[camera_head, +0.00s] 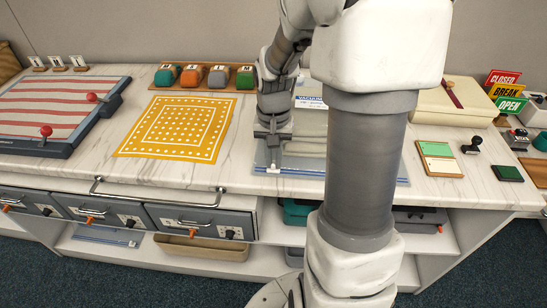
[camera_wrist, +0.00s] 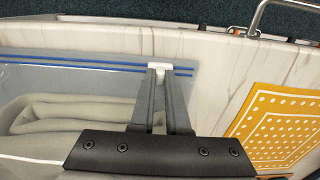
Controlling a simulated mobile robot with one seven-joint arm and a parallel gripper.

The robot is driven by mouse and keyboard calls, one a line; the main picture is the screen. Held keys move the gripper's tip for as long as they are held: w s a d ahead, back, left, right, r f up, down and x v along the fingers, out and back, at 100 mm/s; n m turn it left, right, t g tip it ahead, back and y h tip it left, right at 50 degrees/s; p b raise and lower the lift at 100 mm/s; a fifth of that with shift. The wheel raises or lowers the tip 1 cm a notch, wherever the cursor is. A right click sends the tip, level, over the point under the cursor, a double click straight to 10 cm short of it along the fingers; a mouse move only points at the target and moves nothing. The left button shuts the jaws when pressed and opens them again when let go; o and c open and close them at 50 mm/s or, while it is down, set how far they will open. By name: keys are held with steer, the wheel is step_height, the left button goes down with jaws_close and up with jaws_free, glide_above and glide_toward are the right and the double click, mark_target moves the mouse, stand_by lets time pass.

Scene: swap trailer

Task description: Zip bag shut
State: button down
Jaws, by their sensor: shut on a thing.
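The clear bag (camera_head: 305,172) lies flat on the marble counter, with a folded beige item inside. It also shows in the wrist view (camera_wrist: 100,84). Two blue zip lines (camera_wrist: 80,63) run along its edge nearest the counter front. My gripper (camera_head: 273,150) points down at the bag's left end in the head view. In the wrist view my gripper (camera_wrist: 161,76) is shut on the small white zip slider (camera_wrist: 159,66), close to the right end of the blue lines. My arm hides part of the bag in the head view.
A yellow patterned cloth (camera_head: 178,127) lies left of the bag. A metal rail (camera_head: 160,200) runs along the counter front. Green and cream pads (camera_head: 438,158) and a stamp (camera_head: 472,146) are at right. Colored blocks (camera_head: 205,76) stand behind.

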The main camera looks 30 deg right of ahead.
stand_by(0.4)
steer(key=s+d, duration=0.6)
steer(key=d, duration=0.2)
steer(key=s+d+p, duration=0.1)
steer(key=s+d, duration=0.5)
steer(key=d, duration=0.3)
steer(key=s+d, duration=0.6)
steer(key=d, duration=0.3)
steer(key=shift+p, duration=0.4)
steer(key=c, duration=0.9)
jaws_free()
steer(key=shift+a, duration=0.1)
step_height(320, 180, up, 18)
steer(key=p, duration=0.3)
steer(key=shift+f, duration=0.25)
